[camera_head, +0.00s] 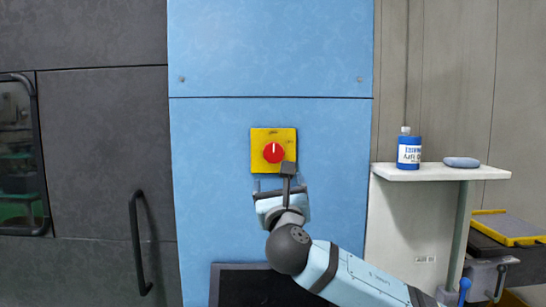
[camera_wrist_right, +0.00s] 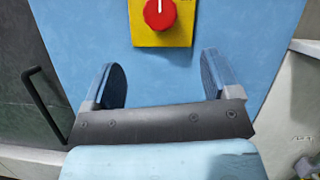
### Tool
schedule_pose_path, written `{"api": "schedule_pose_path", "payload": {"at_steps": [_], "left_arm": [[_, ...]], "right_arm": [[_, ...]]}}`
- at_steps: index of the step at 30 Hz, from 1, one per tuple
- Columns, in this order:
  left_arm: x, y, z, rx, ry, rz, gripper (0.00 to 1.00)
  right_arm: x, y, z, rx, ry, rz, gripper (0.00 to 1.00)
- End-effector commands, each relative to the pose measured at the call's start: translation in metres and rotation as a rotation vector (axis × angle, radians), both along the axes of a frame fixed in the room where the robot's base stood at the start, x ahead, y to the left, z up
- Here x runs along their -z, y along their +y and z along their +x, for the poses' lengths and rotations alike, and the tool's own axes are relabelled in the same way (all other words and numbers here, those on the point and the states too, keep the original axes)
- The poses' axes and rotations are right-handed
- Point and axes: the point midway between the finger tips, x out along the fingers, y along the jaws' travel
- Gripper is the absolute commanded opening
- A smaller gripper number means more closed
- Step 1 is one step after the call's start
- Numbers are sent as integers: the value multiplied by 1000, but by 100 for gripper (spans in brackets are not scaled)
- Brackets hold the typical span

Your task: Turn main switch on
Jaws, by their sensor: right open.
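The main switch is a red round knob (camera_head: 273,152) on a yellow square plate (camera_head: 258,136), set in a blue panel. A white mark on the knob points straight up. In the right wrist view the red knob (camera_wrist_right: 159,14) and yellow plate (camera_wrist_right: 180,38) show at the top, beyond the fingertips. My right gripper (camera_wrist_right: 162,82) is open and empty, with its two fingers spread wide and apart from the knob. My left gripper is not in view.
A dark cabinet with a black handle (camera_head: 140,243) stands to the left. On the right, a white shelf (camera_head: 430,173) holds a blue bottle (camera_head: 409,150) and a blue-grey oval object (camera_head: 461,162). The blue panel (camera_head: 215,200) around the switch is clear.

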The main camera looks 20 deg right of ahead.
Motion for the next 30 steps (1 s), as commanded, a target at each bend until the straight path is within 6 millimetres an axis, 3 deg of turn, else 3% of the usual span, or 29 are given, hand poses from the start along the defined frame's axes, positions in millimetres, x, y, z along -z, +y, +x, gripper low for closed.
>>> {"api": "schedule_pose_path", "payload": {"at_steps": [18, 24, 30], "left_arm": [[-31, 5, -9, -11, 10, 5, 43], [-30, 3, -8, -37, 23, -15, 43], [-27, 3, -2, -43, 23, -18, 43]], "right_arm": [[-45, -23, 103, 0, 3, 5, 82], [-49, -26, 118, -3, 3, 6, 82], [-49, -26, 120, -3, 2, 6, 82]]}}
